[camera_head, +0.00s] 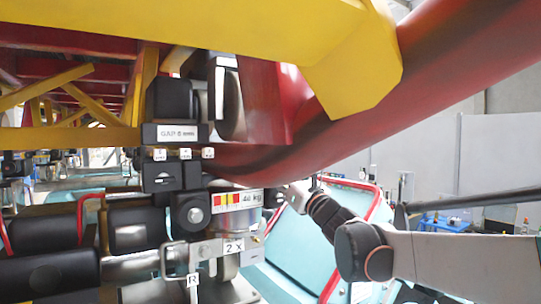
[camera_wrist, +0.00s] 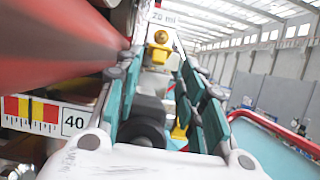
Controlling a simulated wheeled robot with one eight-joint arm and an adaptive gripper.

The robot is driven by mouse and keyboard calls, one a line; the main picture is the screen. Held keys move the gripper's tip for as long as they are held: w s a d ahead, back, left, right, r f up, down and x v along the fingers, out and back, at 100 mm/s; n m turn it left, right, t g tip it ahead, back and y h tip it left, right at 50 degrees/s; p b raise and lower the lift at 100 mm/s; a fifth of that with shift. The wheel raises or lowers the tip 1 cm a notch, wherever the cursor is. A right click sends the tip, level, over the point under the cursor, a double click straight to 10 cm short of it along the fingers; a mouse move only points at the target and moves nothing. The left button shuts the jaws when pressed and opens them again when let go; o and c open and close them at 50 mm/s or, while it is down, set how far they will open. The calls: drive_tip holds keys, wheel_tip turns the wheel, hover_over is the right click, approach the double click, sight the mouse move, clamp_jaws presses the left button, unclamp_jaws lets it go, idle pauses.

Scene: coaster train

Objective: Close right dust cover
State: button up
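My gripper (camera_wrist: 160,70) fills the middle of the wrist view, with its two teal-padded fingers apart and nothing visibly held between them. A dark round part (camera_wrist: 143,132) shows between the fingers near the palm; I cannot tell whether they touch it.
A thick red tube (camera_head: 400,85) and a yellow beam (camera_head: 250,35) hang close above my arm. The red tube also runs close along the left in the wrist view (camera_wrist: 60,55). A teal car body with red rails (camera_head: 308,240) lies below. A grey wall (camera_wrist: 275,85) stands farther right.

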drive_tip(key=p+x, duration=0.1)
drive_tip(key=x, duration=0.6)
drive_tip(key=shift+w+a+r+p, duration=0.2)
drive_tip(key=shift+w+p, duration=0.1)
drive_tip(key=shift+p, duration=0.05)
drive_tip(key=c, duration=0.7)
